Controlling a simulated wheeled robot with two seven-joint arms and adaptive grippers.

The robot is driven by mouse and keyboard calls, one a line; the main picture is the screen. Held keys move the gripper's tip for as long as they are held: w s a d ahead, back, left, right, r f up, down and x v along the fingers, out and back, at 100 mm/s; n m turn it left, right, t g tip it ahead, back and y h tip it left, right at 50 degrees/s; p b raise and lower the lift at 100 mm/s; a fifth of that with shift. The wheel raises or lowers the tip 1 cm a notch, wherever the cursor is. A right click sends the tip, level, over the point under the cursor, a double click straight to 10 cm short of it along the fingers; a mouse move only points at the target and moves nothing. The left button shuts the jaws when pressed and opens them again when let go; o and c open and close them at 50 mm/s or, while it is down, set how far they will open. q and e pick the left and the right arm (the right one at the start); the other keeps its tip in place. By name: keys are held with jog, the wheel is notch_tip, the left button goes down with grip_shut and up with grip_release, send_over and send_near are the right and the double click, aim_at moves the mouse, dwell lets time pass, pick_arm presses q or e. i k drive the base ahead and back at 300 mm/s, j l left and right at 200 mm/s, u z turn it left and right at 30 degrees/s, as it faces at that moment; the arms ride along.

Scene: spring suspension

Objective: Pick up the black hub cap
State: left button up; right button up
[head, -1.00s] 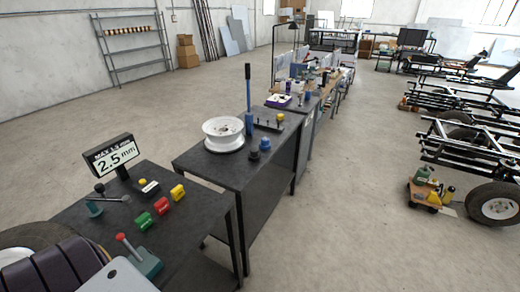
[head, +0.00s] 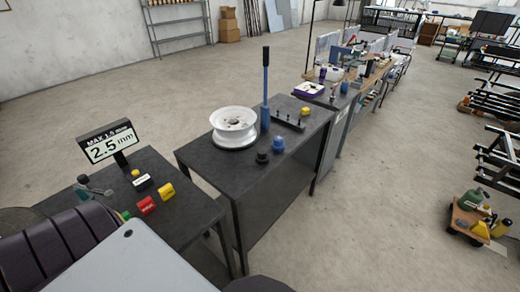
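A small black cap (head: 262,158), which looks like the hub cap, sits on the dark middle table (head: 207,155) near its front right edge. It stands just in front of a small blue cap (head: 278,145) and to the right of a white wheel rim (head: 234,127). Neither of my grippers is in view.
A blue upright lever (head: 265,85) and a yellow piece (head: 305,111) share the middle table. A nearer table holds a 2.5 mm display (head: 107,145) and red (head: 146,205) and yellow (head: 167,189) blocks.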

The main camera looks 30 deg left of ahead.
aim_at(262, 158)
jog(key=i+l+u, duration=0.25)
jog(key=i, duration=0.15)
jog(key=i+l+u, duration=0.15)
jog(key=i+u, duration=0.15)
jog(key=i, duration=0.1)
